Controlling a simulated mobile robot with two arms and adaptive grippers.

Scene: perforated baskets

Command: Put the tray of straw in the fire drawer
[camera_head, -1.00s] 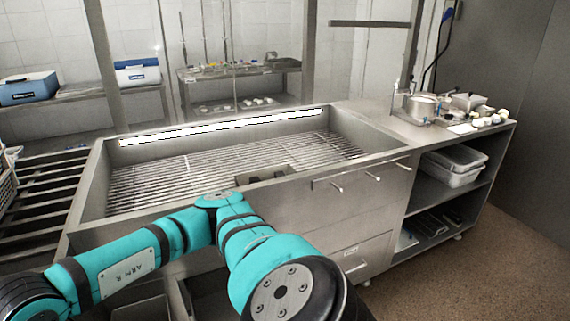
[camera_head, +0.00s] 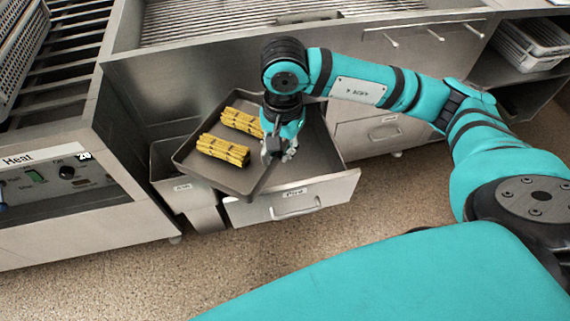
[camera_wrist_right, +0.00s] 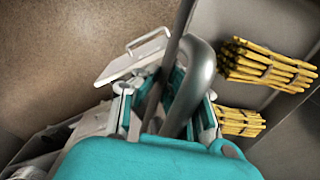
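A dark grey tray (camera_head: 190,162) with two bundles of yellow straw (camera_head: 222,150) is over the left part of an open drawer (camera_head: 325,190), slightly tilted. The drawer's front label is hard to read. My right gripper (camera_head: 279,152) is at the tray's right edge. In the right wrist view, the gripper fingers (camera_wrist_right: 165,110) stand on both sides of the tray's curved grey handle (camera_wrist_right: 192,95) and appear closed around it. The straw bundles (camera_wrist_right: 268,65) lie to the right there. The tray hides part of the drawer's inside. My left gripper is out of view.
A grey bin (camera_head: 178,190) stands left of the drawer, partly under the tray. A heating unit with knobs (camera_head: 70,185) is at the left. The grill counter (camera_head: 200,75) is behind. A closed drawer (camera_head: 368,135) is at right. The floor in front is clear.

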